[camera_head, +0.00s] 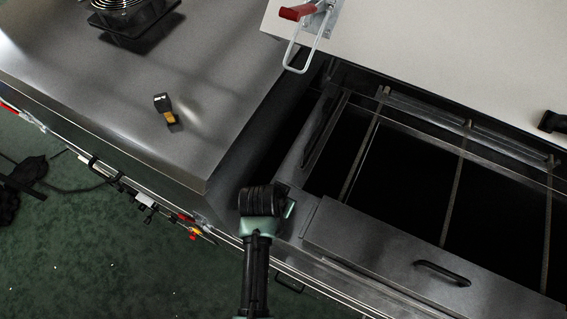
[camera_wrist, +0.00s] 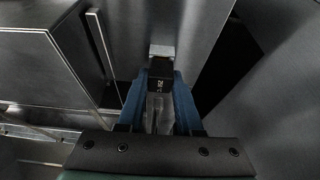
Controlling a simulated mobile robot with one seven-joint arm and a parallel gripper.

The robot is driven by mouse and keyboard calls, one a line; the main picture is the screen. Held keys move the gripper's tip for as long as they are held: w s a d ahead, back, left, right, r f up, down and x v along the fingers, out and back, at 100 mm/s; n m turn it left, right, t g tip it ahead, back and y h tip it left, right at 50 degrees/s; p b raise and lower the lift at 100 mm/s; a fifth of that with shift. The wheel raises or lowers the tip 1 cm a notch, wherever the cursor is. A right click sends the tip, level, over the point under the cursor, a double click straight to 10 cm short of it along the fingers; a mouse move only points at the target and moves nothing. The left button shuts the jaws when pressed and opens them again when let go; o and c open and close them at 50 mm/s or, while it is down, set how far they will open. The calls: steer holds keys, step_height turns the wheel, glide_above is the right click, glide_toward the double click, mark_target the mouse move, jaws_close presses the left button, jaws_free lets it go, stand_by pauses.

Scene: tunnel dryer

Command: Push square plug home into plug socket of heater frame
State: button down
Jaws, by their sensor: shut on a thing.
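The square plug (camera_wrist: 160,84) is a black block with light lettering, seen in the wrist view. My gripper (camera_wrist: 161,72) is shut on it, with a blue finger on each side. A light grey block (camera_wrist: 162,51) sits just beyond the plug's far end, in line with it; it may be the plug socket. I cannot tell whether the plug touches it or is partly in it. In the head view my gripper is mostly hidden behind my wrist, beside the dark metal frame (camera_head: 330,222), and the plug cannot be made out.
A small black and yellow item (camera_head: 168,110) lies on the metal top (camera_head: 225,90) at left. A black unit with a coil (camera_head: 128,14) stands at the back. A red-handled clamp (camera_head: 298,13) is on the pale panel (camera_head: 430,50). Thin rods (camera_head: 362,160) cross the dark opening.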

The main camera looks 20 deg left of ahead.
steer(key=shift+f, duration=0.15)
steer(key=c, duration=0.5)
jaws_free()
steer(key=b+v, duration=0.1)
steer(key=v, duration=1.2)
steer(key=shift+w, duration=0.1)
